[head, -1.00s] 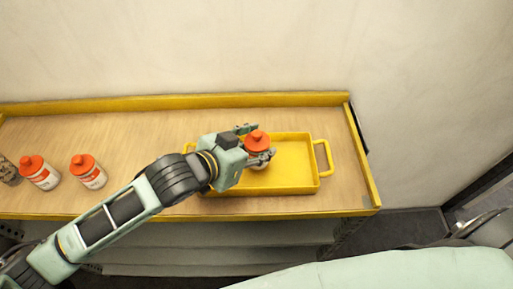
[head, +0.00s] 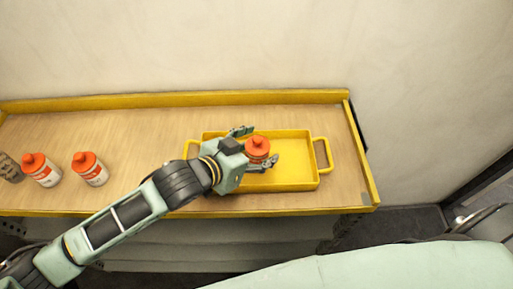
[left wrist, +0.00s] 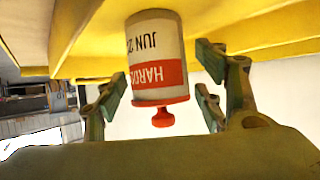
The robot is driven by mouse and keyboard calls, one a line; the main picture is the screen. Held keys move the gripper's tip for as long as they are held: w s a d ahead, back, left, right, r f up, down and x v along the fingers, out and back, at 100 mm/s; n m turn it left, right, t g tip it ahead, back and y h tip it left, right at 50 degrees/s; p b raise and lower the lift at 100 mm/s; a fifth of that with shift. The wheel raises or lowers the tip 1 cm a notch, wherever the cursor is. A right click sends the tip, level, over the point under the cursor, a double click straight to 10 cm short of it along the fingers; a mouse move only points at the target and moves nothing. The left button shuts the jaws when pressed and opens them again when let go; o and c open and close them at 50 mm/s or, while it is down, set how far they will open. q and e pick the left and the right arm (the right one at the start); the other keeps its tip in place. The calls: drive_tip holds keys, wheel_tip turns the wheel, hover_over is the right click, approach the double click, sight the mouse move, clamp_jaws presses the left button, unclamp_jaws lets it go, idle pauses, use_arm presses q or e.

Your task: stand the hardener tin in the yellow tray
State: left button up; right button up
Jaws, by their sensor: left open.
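The hardener tin (head: 257,150), white with a red-orange cap and band, stands upright inside the yellow tray (head: 301,182), toward its left side. In the left wrist view the tin (left wrist: 156,50) appears upside down, with part of its "HARD" label and a date showing. My left gripper (head: 258,147) is open, with its fingers spread on either side of the tin. In the left wrist view a gap shows between the tin and the right-hand fingers. My right gripper is not in view.
Two similar white tins with orange caps, one (head: 90,169) nearer the tray and one (head: 42,170) farther left, stand on the wooden bench (head: 130,130). A dark speckled item (head: 9,167) is at the left edge. The bench has a raised yellow back edge (head: 180,99). The tray's right half is empty.

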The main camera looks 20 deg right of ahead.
use_arm(q)
drive_tip(key=shift+a+r, duration=0.1)
drive_tip(key=shift+r, duration=0.1)
drive_tip(key=b+v, duration=0.2)
drive_tip(key=v, duration=1)
